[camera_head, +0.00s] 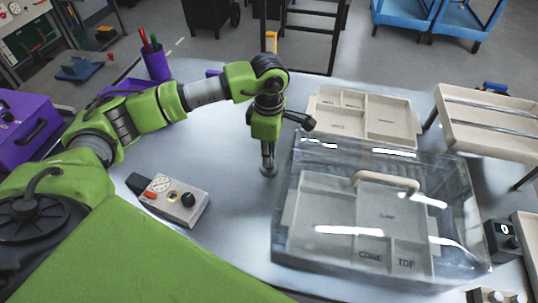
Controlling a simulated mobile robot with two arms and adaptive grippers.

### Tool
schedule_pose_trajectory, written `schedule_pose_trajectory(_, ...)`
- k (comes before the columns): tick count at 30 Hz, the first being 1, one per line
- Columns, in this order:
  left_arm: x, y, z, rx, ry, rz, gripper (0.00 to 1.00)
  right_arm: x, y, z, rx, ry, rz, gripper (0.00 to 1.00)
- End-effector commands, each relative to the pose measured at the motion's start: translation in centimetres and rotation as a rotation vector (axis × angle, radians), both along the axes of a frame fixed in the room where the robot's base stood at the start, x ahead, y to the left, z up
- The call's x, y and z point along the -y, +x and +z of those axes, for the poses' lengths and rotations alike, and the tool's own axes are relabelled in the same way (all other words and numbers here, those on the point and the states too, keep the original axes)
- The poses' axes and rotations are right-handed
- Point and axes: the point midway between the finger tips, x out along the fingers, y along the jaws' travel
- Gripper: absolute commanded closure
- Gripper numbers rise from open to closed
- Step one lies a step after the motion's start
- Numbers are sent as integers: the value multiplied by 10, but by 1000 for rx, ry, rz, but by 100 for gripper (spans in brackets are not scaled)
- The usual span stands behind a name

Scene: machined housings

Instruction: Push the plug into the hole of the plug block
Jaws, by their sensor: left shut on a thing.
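My left gripper (268,165) points straight down over the grey table, just left of the clear cover. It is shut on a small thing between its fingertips. That thing is too small and too hidden to make out, so I cannot tell whether it is the plug. I cannot pick out the plug block or its hole for certain. My right gripper is not in view.
A pale control box (175,199) with a dial, a red piece and a black knob stands left of the gripper. A clear cover (450,215) encloses a labelled tray (340,212) on the right. Another tray (365,115) stands behind. Bare table (235,220) lies between.

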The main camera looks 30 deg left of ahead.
Motion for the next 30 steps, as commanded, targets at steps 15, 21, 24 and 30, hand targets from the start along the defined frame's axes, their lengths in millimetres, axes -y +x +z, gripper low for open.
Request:
schedule_pose_trajectory(15, 0, 0, 6, 1, -1, 1, 100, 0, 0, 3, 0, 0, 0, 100)
schedule_pose_trajectory(21, 0, 0, 6, 1, -1, 1, 100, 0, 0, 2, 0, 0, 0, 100)
schedule_pose_trajectory(24, 0, 0, 5, 1, -1, 0, 100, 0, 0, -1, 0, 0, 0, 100)
schedule_pose_trajectory(30, 0, 0, 6, 1, -1, 0, 100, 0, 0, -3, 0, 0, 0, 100)
